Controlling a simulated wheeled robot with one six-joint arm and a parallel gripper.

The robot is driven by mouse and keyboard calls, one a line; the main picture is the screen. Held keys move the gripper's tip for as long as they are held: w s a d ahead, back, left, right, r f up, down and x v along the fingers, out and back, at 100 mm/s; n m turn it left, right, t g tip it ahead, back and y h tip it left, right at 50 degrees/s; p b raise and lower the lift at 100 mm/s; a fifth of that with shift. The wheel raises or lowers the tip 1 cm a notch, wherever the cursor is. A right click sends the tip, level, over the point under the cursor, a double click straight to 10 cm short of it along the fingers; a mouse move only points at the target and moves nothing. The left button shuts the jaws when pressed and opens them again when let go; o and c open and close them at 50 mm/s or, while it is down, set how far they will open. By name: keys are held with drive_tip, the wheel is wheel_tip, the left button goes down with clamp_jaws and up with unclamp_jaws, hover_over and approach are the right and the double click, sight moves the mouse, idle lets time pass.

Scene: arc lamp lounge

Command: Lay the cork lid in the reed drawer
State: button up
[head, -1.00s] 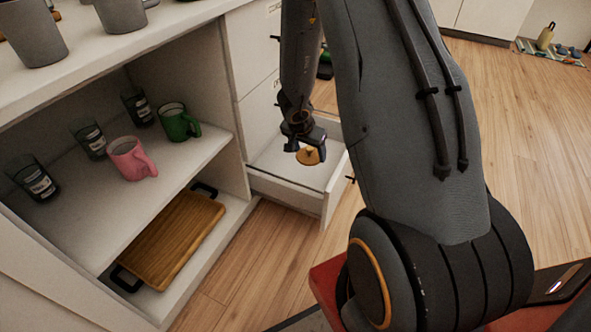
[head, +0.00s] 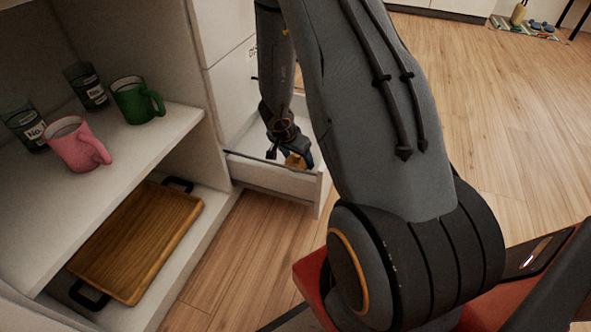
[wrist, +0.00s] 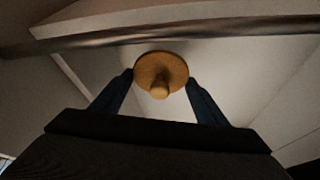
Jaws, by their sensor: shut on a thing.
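The cork lid (head: 296,161) is a round tan disc with a knob. In the wrist view the cork lid (wrist: 162,68) sits between both fingertips, knob toward the camera. My gripper (wrist: 160,82) is shut on it. In the head view my gripper (head: 288,155) points down at the open white drawer (head: 268,177), with the lid close to the drawer's near wall. The arm hides part of the drawer. I cannot tell whether the lid touches the drawer floor.
Left of the drawer, an open cabinet holds a pink mug (head: 77,146), a green mug (head: 137,101) and dark labelled glasses (head: 86,87) on its shelf. A wooden tray (head: 140,240) with black handles lies below.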

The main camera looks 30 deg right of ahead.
sight(296, 164)
drive_tip(key=shift+f+b, duration=1.65)
drive_tip(key=shift+f, duration=0.6)
drive_tip(key=o, duration=1)
drive_tip(key=shift+f, duration=0.1)
drive_tip(key=p+v, duration=0.8)
drive_tip(key=v, duration=0.4)
drive_tip(key=shift+s, duration=0.1)
